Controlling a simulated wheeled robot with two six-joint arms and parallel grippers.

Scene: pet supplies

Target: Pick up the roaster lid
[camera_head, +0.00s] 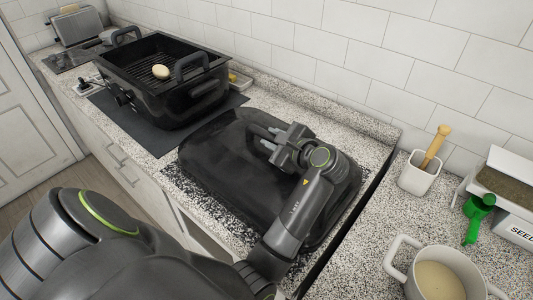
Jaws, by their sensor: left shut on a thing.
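The roaster lid (215,150) is a large black, glossy domed cover. It lies on the speckled counter in the middle of the camera_head view. My left gripper (268,140) is over the lid's top and shut on the lid's handle, which the fingers partly hide. My left arm covers part of the lid's near right side. Whether the lid touches the counter all round cannot be told. The black roaster (175,101) stands open behind and to the left, with a rack and a pale round item (161,72) inside. My right gripper is not in view.
A dark mat (112,122) lies under the roaster. A toaster (76,27) stands at the far left. To the right are a white cup (417,179) with a wooden-handled tool, a white pot (398,262), a green scoop (476,214) and a seed box (516,229). A tiled wall borders the counter.

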